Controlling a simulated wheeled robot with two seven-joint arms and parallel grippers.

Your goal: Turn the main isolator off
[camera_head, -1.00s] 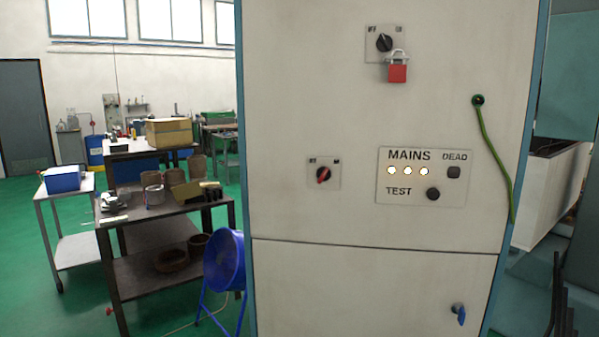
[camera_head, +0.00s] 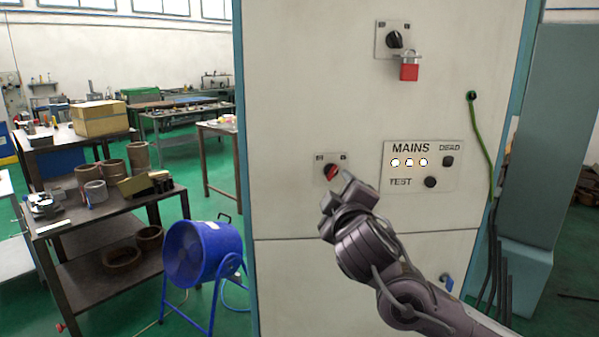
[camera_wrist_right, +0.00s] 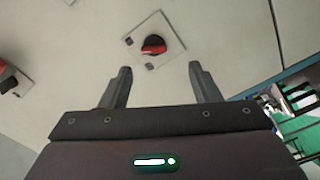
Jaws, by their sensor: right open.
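The cabinet (camera_head: 290,120) carries a red and black rotary switch (camera_head: 331,171) at its lower left, on a small square plate. The red knob (camera_wrist_right: 153,45) also shows in the right wrist view, ahead of and between the two fingers and apart from them. A second, black rotary switch (camera_head: 394,40) sits higher up, with a red padlock (camera_head: 409,70) hanging at its plate. My right gripper (camera_head: 338,192) is just below and right of the lower switch; in the right wrist view its fingers (camera_wrist_right: 160,85) are open and empty. My left gripper is not in view.
A MAINS panel (camera_head: 450,180) with three lit lamps, a DEAD indicator and a TEST button is right of the lower switch. A green cable (camera_head: 483,145) hangs at the cabinet's right. A blue fan (camera_head: 205,253) and a loaded cart (camera_head: 110,215) stand left.

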